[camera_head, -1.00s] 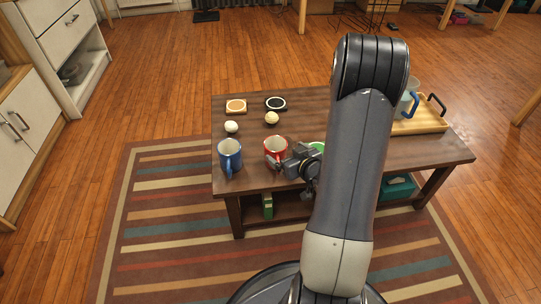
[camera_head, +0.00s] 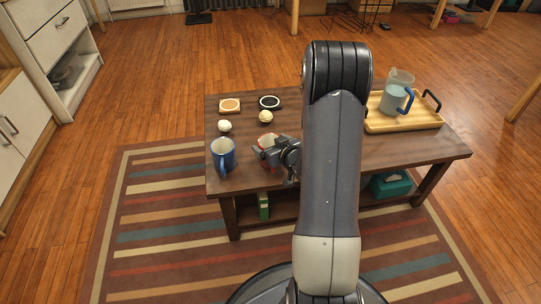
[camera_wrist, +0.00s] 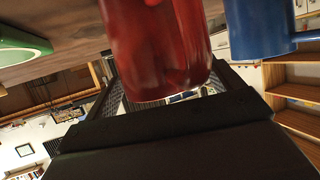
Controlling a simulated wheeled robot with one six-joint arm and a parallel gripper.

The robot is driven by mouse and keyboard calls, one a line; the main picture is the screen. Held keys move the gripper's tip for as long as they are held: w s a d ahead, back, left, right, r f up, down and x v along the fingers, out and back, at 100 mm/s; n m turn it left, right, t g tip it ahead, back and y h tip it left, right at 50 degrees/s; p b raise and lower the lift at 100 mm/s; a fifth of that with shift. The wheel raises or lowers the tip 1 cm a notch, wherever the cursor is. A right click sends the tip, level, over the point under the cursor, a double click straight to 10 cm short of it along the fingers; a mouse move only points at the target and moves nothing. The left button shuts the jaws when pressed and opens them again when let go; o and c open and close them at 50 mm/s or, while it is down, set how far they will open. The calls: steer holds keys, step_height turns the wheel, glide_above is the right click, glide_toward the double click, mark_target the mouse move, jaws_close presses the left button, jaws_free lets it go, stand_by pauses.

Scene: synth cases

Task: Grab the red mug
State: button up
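The red mug (camera_head: 265,140) stands upright near the front edge of the low table, partly hidden by my gripper (camera_head: 265,157). In the wrist view the red mug (camera_wrist: 160,45) fills the top middle, between the two dark fingers of my gripper (camera_wrist: 172,85). The fingers look open around it or right beside it; I cannot tell whether they touch it.
A blue mug (camera_head: 223,155) stands close on the left. Two small balls, one pale (camera_head: 225,126) and one cream (camera_head: 265,117), and two coasters lie behind. A green bowl (camera_wrist: 22,48) shows in the wrist view.

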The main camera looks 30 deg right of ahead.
steer(key=c, duration=1)
